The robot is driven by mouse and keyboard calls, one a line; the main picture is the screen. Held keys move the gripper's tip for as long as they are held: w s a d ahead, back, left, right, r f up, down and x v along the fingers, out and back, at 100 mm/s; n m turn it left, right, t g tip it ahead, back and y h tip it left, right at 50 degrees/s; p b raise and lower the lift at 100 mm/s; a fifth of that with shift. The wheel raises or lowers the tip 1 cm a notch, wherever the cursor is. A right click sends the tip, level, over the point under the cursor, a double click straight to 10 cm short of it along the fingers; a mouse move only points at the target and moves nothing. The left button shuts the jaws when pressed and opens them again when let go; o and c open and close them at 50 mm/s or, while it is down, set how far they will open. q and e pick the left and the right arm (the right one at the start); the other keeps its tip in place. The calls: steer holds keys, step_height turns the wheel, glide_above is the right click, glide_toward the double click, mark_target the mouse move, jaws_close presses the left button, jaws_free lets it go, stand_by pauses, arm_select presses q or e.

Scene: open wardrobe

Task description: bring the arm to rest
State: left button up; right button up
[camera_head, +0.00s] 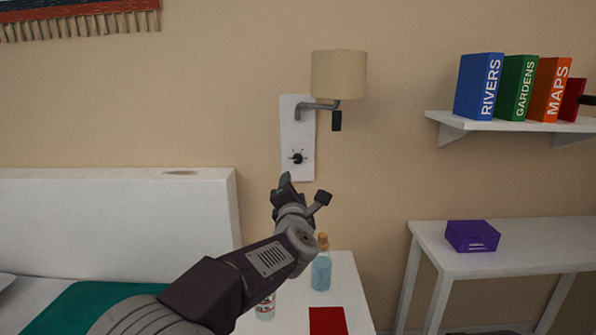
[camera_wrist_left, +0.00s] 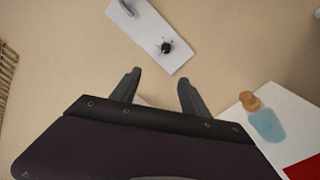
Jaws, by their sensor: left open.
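My left arm reaches up from the bottom of the head view, and its gripper (camera_head: 302,190) is just below the white wall plate of the lamp. In the left wrist view the two fingers of my left gripper (camera_wrist_left: 156,90) stand apart with nothing between them. The wall plate (camera_wrist_left: 150,40) with its dark knob (camera_wrist_left: 166,47) lies beyond the fingertips, and no contact shows. My right gripper is not clearly seen; only a small dark piece shows at the right edge of the head view.
A nightstand (camera_head: 345,285) below the arm holds a blue bottle (camera_head: 321,272), a clear bottle (camera_head: 265,308) and a red item (camera_head: 327,321). A bed headboard (camera_head: 110,215) is at left. A shelf of books (camera_head: 515,124) and a desk with a purple box (camera_head: 472,236) are at right.

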arm_select(q)
steer(key=a+f+y, duration=0.2)
steer(key=a, duration=0.9)
steer(key=s+a+f+m+g+h, duration=0.1)
steer(key=s+a+f+m+g, duration=0.15)
steer(key=f, duration=0.25)
steer(key=s+a+f+m+g, duration=0.1)
steer(key=a+f+m+g, duration=0.1)
steer(key=f+m, duration=0.3)
steer(key=s+a+f+m+g+h, duration=0.1)
steer(key=s+f+m+g, duration=0.6)
steer(key=s+f, duration=0.65)
steer(key=s+f+m+g+h, duration=0.1)
steer(key=s+f+m+g, duration=0.5)
steer(key=s+f+m, duration=0.7)
steer(key=s+r+n+p, duration=0.3)
steer(key=r+p, duration=2.6)
steer(key=r, duration=0.2)
steer(key=shift+r+p, duration=0.3)
arm_select(e)
step_height(320, 180, up, 29)
steer(key=w, duration=0.1)
steer(key=shift+r, duration=0.2)
arm_select(q)
steer(key=shift+s+a+t, duration=0.1)
steer(key=shift+t, duration=0.15)
